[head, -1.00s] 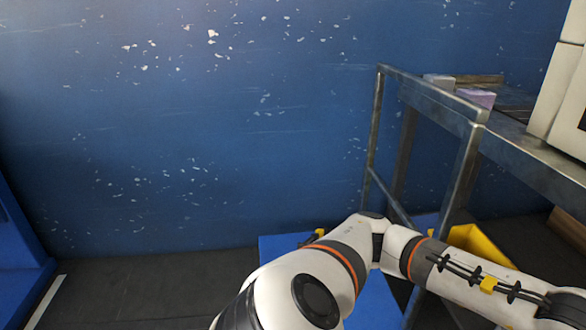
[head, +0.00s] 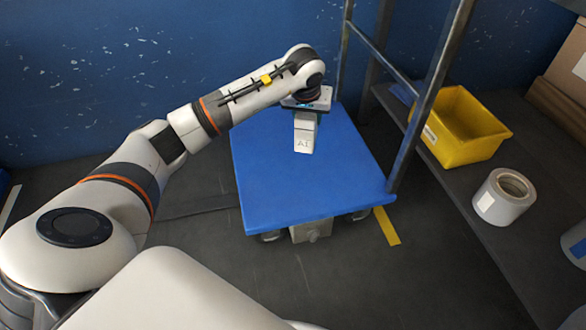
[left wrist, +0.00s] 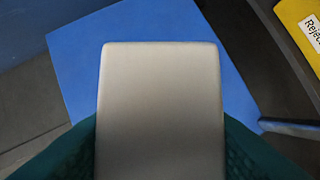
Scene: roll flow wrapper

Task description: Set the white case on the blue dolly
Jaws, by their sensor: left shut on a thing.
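My left gripper is shut on the case. In the left wrist view the case (left wrist: 160,110) fills the middle, with teal gripper pads (left wrist: 240,150) on both sides. The dolly (left wrist: 85,45) shows behind it. The case seems to be above the deck; I cannot tell how large the gap is. The visible deck is bare. My right gripper is not in view.
A metal frame post (head: 435,90) stands close to the dolly's right edge. On the low shelf to the right are a yellow bin (head: 462,125) and a white roll (head: 503,197). The blue wall (head: 130,80) is behind. Floor is clear in front of the dolly.

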